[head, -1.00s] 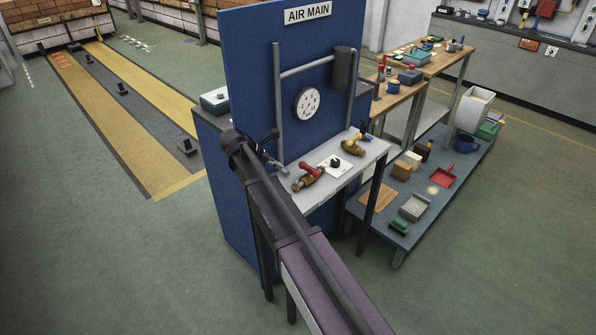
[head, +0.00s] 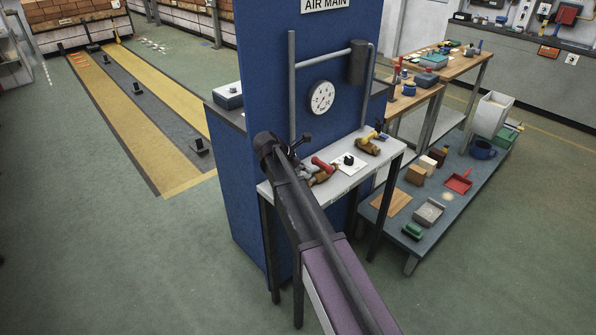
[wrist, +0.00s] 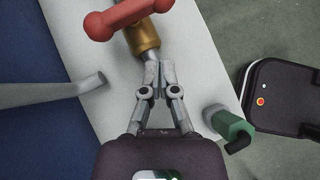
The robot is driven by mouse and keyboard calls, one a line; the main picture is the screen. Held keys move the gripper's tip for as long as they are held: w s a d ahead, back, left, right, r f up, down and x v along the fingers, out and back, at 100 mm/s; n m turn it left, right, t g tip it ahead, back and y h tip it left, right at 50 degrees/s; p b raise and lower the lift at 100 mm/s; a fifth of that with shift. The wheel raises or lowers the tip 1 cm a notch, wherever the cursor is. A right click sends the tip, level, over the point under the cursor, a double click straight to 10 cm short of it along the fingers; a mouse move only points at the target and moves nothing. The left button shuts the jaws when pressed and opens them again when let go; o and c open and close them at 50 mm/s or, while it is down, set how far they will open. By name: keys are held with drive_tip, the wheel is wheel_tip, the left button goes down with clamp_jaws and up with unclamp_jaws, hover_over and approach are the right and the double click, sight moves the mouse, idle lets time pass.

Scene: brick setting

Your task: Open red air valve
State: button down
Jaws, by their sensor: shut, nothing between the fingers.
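The red air valve (head: 322,167) lies on the white shelf below the gauge. In the wrist view its red handle (wrist: 128,16) lies slantwise across the brass body (wrist: 143,40), near the top edge. My gripper (wrist: 158,72) is shut and empty. Its tips are just below the brass body, over or against the grey pipe end; I cannot tell if they touch. In the head view my gripper (head: 309,173) is beside the valve's near end, partly hidden by my arm. A yellow-handled valve (head: 369,144) sits further right.
A blue panel (head: 262,90) with grey pipes and a round gauge (head: 321,98) rises behind the white shelf (head: 384,160). A black knob (head: 348,159) stands between the valves.

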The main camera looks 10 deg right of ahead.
sight(322, 165)
drive_tip(key=shift+w+d+f, duration=0.15)
drive_tip(key=shift+w+d, duration=0.05)
drive_tip(key=shift+d, duration=0.6)
drive_tip(key=shift+w+d+f, duration=0.2)
drive_tip(key=shift+d, duration=0.65)
drive_tip(key=shift+w+d+f, duration=0.15)
drive_tip(key=shift+w+d, duration=0.05)
drive_tip(key=shift+d, duration=0.6)
